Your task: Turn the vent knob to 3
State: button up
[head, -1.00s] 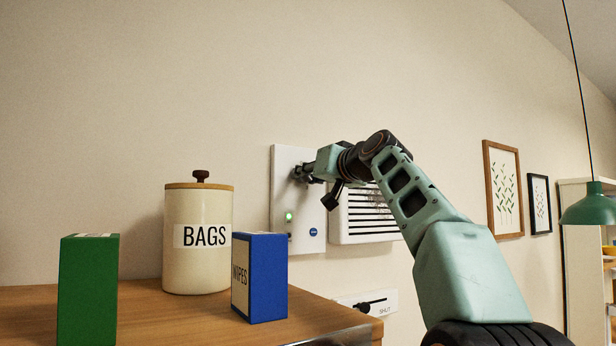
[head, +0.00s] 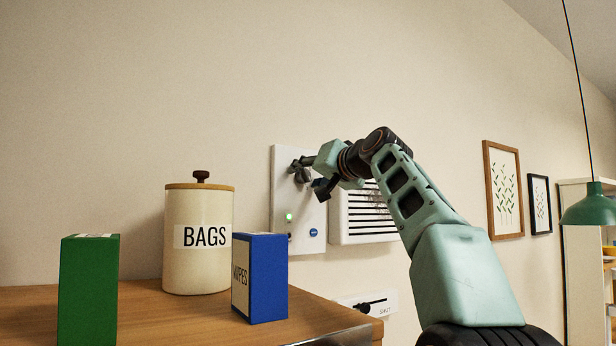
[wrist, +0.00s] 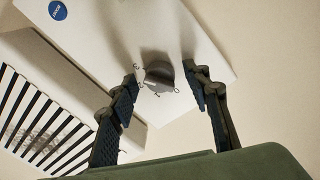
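The vent knob (wrist: 160,74) is a dark grey knob on a white wall panel (head: 284,180). My gripper (wrist: 163,71) is open, one dark finger on each side of the knob, with a visible gap on both sides. In the head view my gripper (head: 298,170) is at the upper part of the panel and partly hides the knob. I cannot tell whether the fingertips reach past the knob's front face.
A green light (head: 288,217) and a blue badge (head: 313,232) are low on the panel. A slatted vent (head: 366,238) is right of it, a slider plate (head: 379,300) below. The counter (head: 150,318) holds a BAGS canister (head: 198,265), blue box (head: 266,280) and green box (head: 90,290).

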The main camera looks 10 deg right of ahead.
jog(key=v, duration=1.2)
dwell(0.3)
jog(key=shift+s, duration=0.1)
dwell(0.4)
